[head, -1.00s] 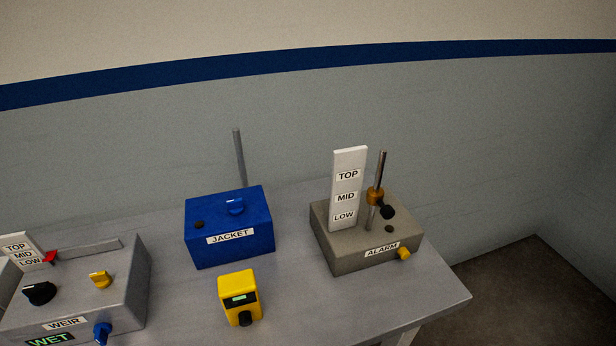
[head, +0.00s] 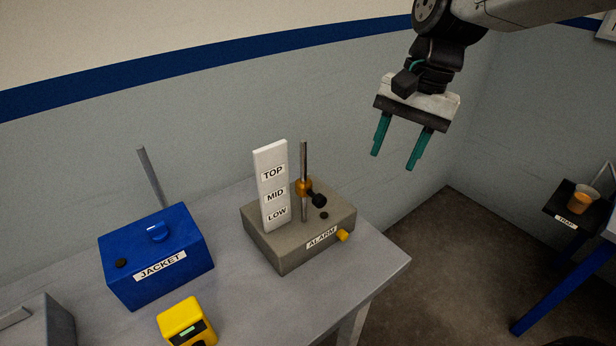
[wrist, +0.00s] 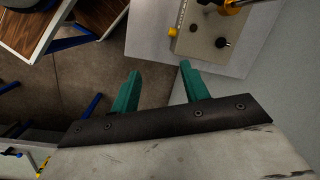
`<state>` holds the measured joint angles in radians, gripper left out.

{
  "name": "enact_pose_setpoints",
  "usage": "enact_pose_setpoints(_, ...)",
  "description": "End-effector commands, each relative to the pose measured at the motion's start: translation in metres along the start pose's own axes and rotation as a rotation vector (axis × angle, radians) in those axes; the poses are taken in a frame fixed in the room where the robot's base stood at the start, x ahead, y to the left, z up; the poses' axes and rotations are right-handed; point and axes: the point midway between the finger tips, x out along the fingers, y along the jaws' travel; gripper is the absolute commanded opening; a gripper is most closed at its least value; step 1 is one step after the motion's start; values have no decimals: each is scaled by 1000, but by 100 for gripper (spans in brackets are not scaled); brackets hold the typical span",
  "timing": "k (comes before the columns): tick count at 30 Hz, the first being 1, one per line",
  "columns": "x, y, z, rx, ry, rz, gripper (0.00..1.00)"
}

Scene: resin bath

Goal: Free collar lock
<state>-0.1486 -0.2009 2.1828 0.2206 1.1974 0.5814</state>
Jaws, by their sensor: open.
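The grey ALARM box (head: 282,256) stands near the table's right end. A thin metal rod (head: 304,165) rises from it beside a white TOP/MID/LOW scale (head: 272,185). An amber collar (head: 304,187) sits around the rod, level with about MID, with a black knob (head: 317,200) on its right side. My gripper (head: 394,160) is open and empty, above and to the right of the box, fingers pointing down, apart from it. In the wrist view the fingers (wrist: 160,84) frame floor and table edge; the collar (wrist: 231,6) is partly cut off at the top.
The blue JACKET box (head: 156,256) and a yellow device (head: 188,322) are on the table left of the ALARM box. A yellow knob (head: 342,235) juts from the ALARM box's front. A TRAP stand (head: 566,222) holds an amber cup (head: 581,199) at right. Open floor lies between.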

Motion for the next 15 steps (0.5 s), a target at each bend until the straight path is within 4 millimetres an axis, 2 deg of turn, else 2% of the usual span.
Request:
enact_pose_setpoints(1,8,-20,-11,49,-30,0,45)
enact_pose_setpoints(3,19,-45,-23,127,-64,-4,45)
enact_pose_setpoints(9,55,-106,-49,324,-150,2,45)
enact_pose_setpoints(15,81,-140,-62,442,-197,13,45)
